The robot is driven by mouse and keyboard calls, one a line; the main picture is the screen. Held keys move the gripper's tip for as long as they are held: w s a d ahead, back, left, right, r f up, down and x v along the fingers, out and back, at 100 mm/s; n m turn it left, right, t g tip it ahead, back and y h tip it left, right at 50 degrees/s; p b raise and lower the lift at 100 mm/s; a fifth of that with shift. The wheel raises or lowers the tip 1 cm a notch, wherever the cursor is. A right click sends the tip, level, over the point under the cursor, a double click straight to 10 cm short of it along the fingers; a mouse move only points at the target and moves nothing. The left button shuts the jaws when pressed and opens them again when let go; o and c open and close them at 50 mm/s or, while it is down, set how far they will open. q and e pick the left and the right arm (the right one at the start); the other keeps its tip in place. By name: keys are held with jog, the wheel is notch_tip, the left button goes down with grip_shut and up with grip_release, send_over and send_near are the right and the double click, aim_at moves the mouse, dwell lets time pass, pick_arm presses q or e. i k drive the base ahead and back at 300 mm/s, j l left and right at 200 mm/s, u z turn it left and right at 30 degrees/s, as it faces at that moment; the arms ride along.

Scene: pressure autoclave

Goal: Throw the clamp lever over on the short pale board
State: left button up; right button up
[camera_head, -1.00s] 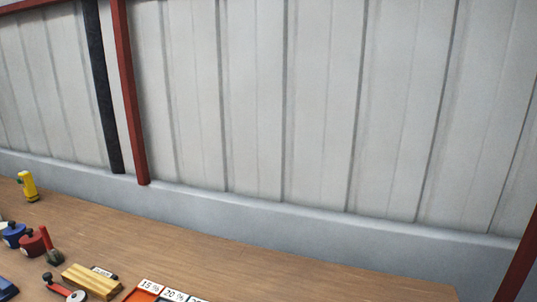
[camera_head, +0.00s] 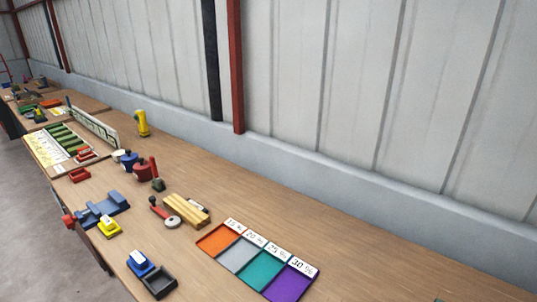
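A short pale board (camera_head: 187,209), looking like yellowish wood strips, lies on the workbench left of the middle. Beside its left end is a small red-handled tool (camera_head: 159,208) with a dark knob and a grey disc (camera_head: 173,221). Behind it stands a dark piece (camera_head: 158,185) with an upright red lever (camera_head: 154,167), apart from the board. I cannot tell which of these is the clamp lever, or whether either is fixed to the board. Neither of my grippers is in view.
The wooden workbench (camera_head: 350,245) is bare to the right. Coloured trays, from orange (camera_head: 214,240) to purple (camera_head: 289,284), lie in front of the board. A blue vice (camera_head: 103,208), yellow block (camera_head: 109,228), dark tray (camera_head: 160,283) and yellow device (camera_head: 142,123) stand around. A wall runs behind.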

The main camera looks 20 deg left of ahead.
aim_at(173, 222)
jog(key=j+z, duration=0.1)
jog(key=j, duration=0.35)
jog(key=k+j, duration=0.1)
jog(key=j, duration=0.3)
jog(key=k+j+z, duration=0.15)
jog(key=j, duration=0.75)
jog(key=k+j+z, duration=0.15)
jog(key=j, duration=0.25)
jog(key=k+j+z, duration=0.1)
jog(key=j, duration=0.35)
